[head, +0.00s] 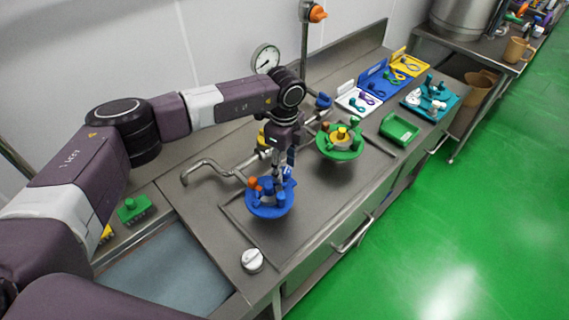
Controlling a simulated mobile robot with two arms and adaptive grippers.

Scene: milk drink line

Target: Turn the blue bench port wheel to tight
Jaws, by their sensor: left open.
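The blue bench port wheel (268,208) sits on the steel bench in the middle of the head view. It has a round blue rim with upright blue knobs and one orange knob (253,183). My left gripper (280,172) points down over the wheel's far side and is open. Its fingers overlap the blue knobs, so I cannot tell whether they touch. Part of the wheel behind the fingers is hidden. My right gripper is not in view.
A green wheel with a yellow centre (340,148) sits beyond the blue one. A bent steel pipe (205,167) runs behind it. A silver knob (252,261) is at the near edge. A green tray (399,130) and coloured tool boards (385,83) stand farther right.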

